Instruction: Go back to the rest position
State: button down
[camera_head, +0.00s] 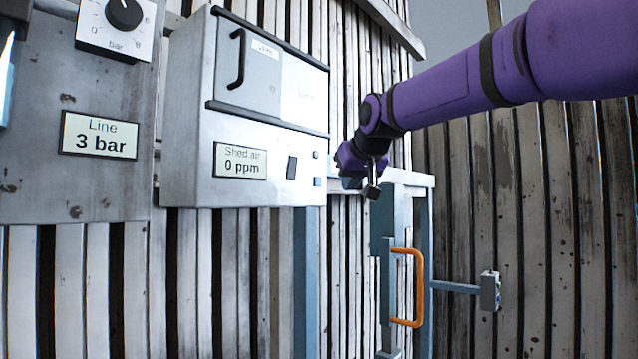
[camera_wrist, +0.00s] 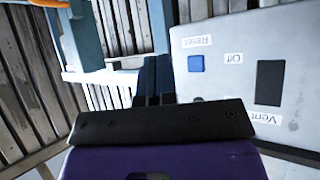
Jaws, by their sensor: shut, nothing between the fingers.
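My gripper (camera_head: 373,192) is at the end of my purple arm, which reaches in from the upper right in the head view. It is beside the lower right edge of the grey control box and in front of the light blue door frame. In the wrist view my gripper (camera_wrist: 153,80) has its dark fingers together and empty. The control box (camera_wrist: 230,45) fills the right side there, with a blue Reset button, an Off label and a black Vent switch. I cannot tell the exact gap between the fingers and the box.
The control box (camera_head: 185,140) reads "Shed air 0 ppm". A grey panel (camera_head: 30,150) at the left reads "Line 3 bar" and has a black knob (camera_head: 123,12). An orange handle (camera_head: 418,287) is on the blue-framed door. A small grey box (camera_head: 490,291) juts out at the right.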

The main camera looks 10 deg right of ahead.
jog(key=s+d+f+g, duration=0.1)
jog(key=s+d+f, duration=0.1)
jog(key=s+f, duration=0.6)
jog(key=s+d+f+g, duration=0.2)
jog(key=s+f, duration=0.7)
jog(key=s, duration=0.6)
jog(key=s+d+f+m+g+h, duration=0.1)
jog(key=s+d+f+g, duration=0.1)
jog(key=s+f, duration=0.7)
jog(key=s, duration=0.3)
jog(key=shift+s, duration=0.2)
jog(key=shift+f, duration=0.1)
